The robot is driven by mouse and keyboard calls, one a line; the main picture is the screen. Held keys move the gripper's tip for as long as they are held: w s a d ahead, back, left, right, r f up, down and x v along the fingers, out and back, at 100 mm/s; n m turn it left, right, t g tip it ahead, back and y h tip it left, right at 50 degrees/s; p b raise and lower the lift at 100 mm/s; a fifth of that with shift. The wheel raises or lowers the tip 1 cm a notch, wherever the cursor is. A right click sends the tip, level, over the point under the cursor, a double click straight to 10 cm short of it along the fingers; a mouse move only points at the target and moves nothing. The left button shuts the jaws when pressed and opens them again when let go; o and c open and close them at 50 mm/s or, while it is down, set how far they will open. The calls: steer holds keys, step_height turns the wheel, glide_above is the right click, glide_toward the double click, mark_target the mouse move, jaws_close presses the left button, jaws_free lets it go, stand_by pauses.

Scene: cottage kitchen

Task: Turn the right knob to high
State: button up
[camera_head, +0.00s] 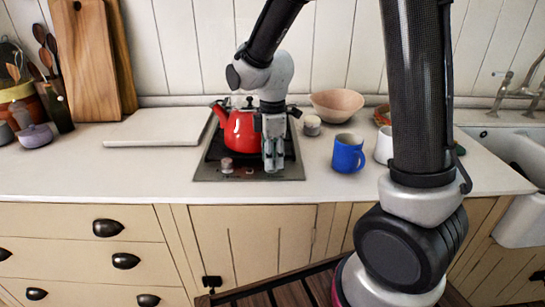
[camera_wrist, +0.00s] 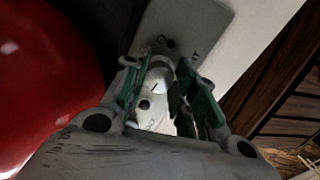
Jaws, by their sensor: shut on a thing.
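The cooktop (camera_head: 208,172) is a dark hob set in the white counter, with a grey control strip along its front edge. My gripper (camera_head: 273,165) points down over the right end of that strip. It hides the right knob in the head view. In the wrist view the pale right knob (camera_wrist: 157,77) sits between the green-padded fingers of my gripper (camera_wrist: 160,95), which are shut on it. A short dark mark shows on the knob. The left knob (camera_head: 227,165) stands free on the strip. The strip (camera_wrist: 195,22) has small dark markings beside the gripped knob.
A red kettle (camera_head: 238,132) stands on the cooktop close behind my gripper, and it fills the left of the wrist view (camera_wrist: 45,75). A blue mug (camera_head: 347,154) stands to the right, with a small cup (camera_head: 312,126) and a bowl (camera_head: 337,104) behind. A white board (camera_head: 158,127) lies left.

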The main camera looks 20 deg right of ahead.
steer(key=shift+w+n, duration=0.1)
steer(key=shift+n, duration=0.5)
steer(key=o, duration=1)
